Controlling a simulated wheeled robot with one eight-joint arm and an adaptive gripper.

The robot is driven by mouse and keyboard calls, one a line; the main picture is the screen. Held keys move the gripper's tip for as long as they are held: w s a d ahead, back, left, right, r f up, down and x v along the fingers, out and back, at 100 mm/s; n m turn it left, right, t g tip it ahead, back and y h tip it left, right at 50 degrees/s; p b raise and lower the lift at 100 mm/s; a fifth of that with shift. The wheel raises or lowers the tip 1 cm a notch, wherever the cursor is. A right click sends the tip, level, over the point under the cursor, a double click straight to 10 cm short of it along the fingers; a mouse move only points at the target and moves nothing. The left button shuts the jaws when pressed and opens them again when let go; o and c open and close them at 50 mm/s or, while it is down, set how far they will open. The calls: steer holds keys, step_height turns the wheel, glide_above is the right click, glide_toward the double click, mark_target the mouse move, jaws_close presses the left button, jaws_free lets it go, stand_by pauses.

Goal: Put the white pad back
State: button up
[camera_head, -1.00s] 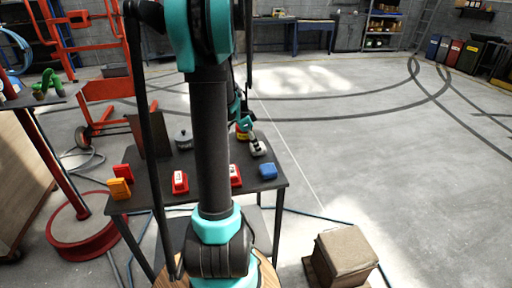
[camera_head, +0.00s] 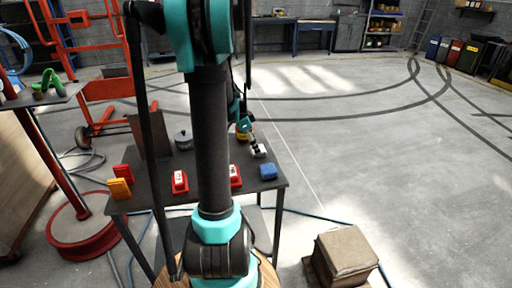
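A small white pad (camera_head: 259,151) lies at the right part of the dark table (camera_head: 210,200), near its right edge. My gripper (camera_head: 253,141) is just above and behind the pad, at the end of my teal and black arm. Its fingers are tiny and dark here, so I cannot tell whether they are open or shut, or whether they touch the pad. My upright arm hides the middle of the table.
On the table are red blocks with white faces (camera_head: 180,181) (camera_head: 235,176), a blue block (camera_head: 268,172), orange (camera_head: 119,188) and red (camera_head: 123,171) blocks, a grey lidded pot (camera_head: 184,140) and a yellow-red item (camera_head: 243,135). A box (camera_head: 345,253) stands at front right; floor beyond is clear.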

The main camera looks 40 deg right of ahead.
steer(key=v, duration=1)
steer(key=shift+r, duration=0.4)
